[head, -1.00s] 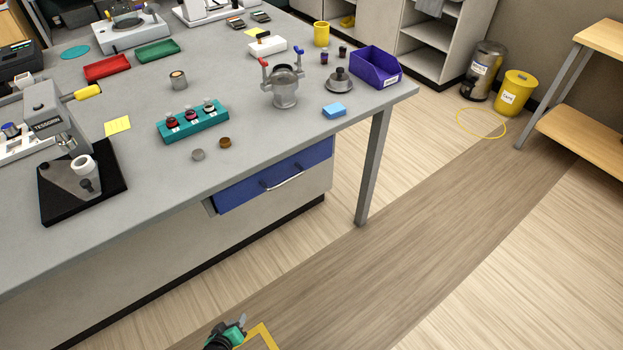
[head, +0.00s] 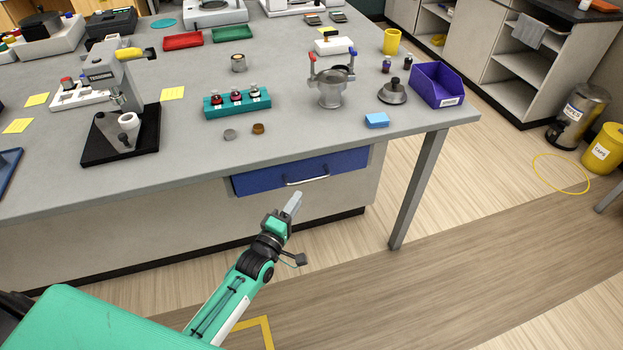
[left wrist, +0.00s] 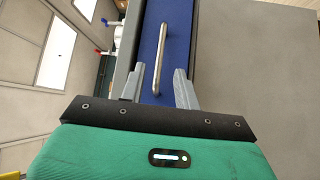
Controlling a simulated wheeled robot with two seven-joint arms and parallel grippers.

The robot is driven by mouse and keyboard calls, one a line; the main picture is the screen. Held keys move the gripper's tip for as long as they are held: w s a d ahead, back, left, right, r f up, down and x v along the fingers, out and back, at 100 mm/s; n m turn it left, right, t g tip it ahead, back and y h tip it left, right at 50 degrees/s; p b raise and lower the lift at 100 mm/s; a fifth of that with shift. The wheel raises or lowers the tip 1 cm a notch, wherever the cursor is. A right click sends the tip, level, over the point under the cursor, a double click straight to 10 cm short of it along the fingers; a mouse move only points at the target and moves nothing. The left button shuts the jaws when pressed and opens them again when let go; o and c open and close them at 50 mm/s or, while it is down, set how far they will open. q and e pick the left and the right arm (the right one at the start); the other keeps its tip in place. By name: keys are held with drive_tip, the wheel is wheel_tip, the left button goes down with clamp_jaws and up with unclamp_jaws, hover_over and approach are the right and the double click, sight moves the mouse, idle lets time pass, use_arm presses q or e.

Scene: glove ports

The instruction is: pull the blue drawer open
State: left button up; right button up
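The blue drawer (head: 262,181) sits under the edge of the grey bench, its front looking about flush with the cabinet. Its silver bar handle (head: 306,179) runs across the front. My left gripper (head: 293,202) is just in front of and below the handle. In the left wrist view, the blue drawer front (left wrist: 176,38) fills the middle and the handle (left wrist: 160,52) shows in line with the gap between the two fingers of my left gripper (left wrist: 154,78). The fingers are apart and do not appear to touch the handle. My right gripper is not in view.
The grey bench top (head: 200,155) overhangs the drawer, with a bench leg (head: 418,190) to its right. A teal rack (head: 237,103), a metal pot (head: 331,90) and a blue sponge (head: 377,120) stand on top. The floor in front of the drawer is clear.

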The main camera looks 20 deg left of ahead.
sight(310, 179)
use_arm(q)
drive_tip(key=x, duration=0.9)
drive_tip(key=shift+p, duration=0.4)
drive_tip(key=shift+s, duration=0.1)
clamp_jaws()
